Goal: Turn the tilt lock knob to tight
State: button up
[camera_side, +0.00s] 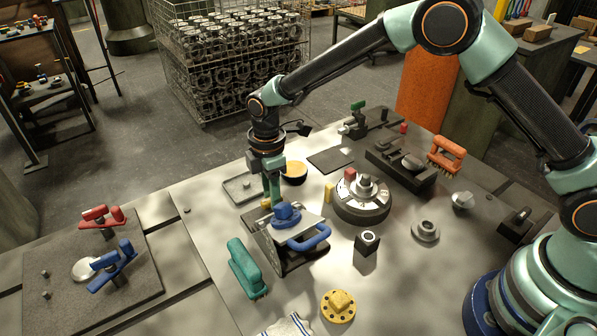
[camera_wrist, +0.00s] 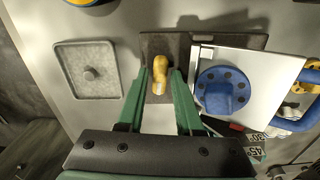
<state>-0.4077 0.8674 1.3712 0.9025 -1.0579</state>
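A tilting fixture has a pale metal plate (camera_wrist: 240,62) that also shows tilted in the side view (camera_side: 312,220). A blue round piece with a raised grip (camera_wrist: 223,92) sits on the plate. A yellow knob (camera_wrist: 159,70), apparently the tilt lock knob, stands on the dark base beside the plate; part of it shows in the side view (camera_side: 266,203). My gripper (camera_wrist: 160,77) points down with green fingers on either side of the knob. Narrow gaps seem to show between fingers and knob. The knob's tight marking cannot be seen.
A blue handle (camera_side: 311,238) is at the fixture's right. Angle labels (camera_wrist: 256,152) and a red pointer (camera_wrist: 236,127) show near the plate. A grey tray (camera_wrist: 88,92) lies left of the knob. A teal handled tool (camera_side: 247,268) and a round dial fixture (camera_side: 363,208) stand nearby.

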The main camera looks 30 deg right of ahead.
grip_shut()
jog(key=shift+m, duration=0.3)
jog(key=m, duration=0.3)
jog(key=shift+m, duration=0.3)
jog(key=m, duration=0.4)
jog(key=shift+m, duration=0.3)
jog(key=m, duration=0.6)
jog(key=shift+r, duration=0.1)
jog(key=m, duration=0.5)
jog(key=shift+m, duration=0.4)
